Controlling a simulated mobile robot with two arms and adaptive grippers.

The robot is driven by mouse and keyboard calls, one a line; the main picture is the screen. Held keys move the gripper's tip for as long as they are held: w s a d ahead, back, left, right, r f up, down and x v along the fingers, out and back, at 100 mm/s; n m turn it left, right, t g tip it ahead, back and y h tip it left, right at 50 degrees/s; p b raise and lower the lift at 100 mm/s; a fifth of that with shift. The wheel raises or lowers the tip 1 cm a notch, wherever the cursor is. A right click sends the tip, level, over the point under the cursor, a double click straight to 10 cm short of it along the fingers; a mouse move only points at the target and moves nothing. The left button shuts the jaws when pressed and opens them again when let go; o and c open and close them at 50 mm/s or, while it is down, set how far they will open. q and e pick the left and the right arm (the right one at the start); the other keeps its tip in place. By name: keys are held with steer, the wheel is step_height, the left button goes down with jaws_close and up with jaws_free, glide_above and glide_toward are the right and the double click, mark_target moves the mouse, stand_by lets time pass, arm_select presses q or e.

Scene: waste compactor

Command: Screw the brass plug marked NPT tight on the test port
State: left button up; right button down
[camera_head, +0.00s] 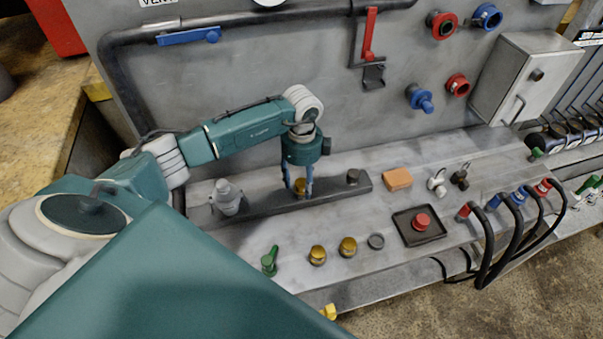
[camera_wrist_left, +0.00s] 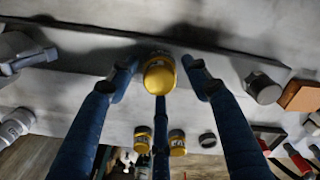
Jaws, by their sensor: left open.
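My left gripper (camera_head: 300,190) points down over the dark raised bar (camera_head: 268,203), open around a brass plug (camera_head: 299,186). In the left wrist view this plug (camera_wrist_left: 159,75) is between the spread fingers of the gripper (camera_wrist_left: 161,78), with a gap visible on both sides. It stands upright at the bar; the test port beneath it is hidden. Two more brass plugs (camera_head: 317,255) and (camera_head: 347,247) stand on the bench in front of the bar. No NPT marking is readable on any plug. My right gripper is not in view.
A grey fitting (camera_head: 228,197) and a steel cap (camera_head: 353,176) sit on the bar either side of the gripper. A green-handled valve (camera_head: 269,261), a grey ring (camera_head: 376,241), an orange block (camera_head: 397,179) and a red button on a dark tray (camera_head: 406,233) are on the bench (camera_head: 300,231).

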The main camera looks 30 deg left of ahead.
arm_select(q)
steer(key=n+p, duration=0.1)
steer(key=n, duration=0.2)
steer(key=n+p, duration=0.1)
steer(key=n, duration=0.1)
steer(key=n+p, duration=0.1)
steer(key=shift+r+n, duration=0.2)
steer(key=shift+n, duration=0.2)
steer(key=shift+f+n, duration=0.15)
steer(key=shift+n, duration=0.65)
steer(key=n, duration=0.3)
steer(key=shift+f, duration=0.1)
steer(key=shift+d+n, duration=0.2)
steer(key=shift+n, duration=0.5)
steer(key=shift+a+n, duration=0.15)
steer(key=shift+n, duration=0.25)
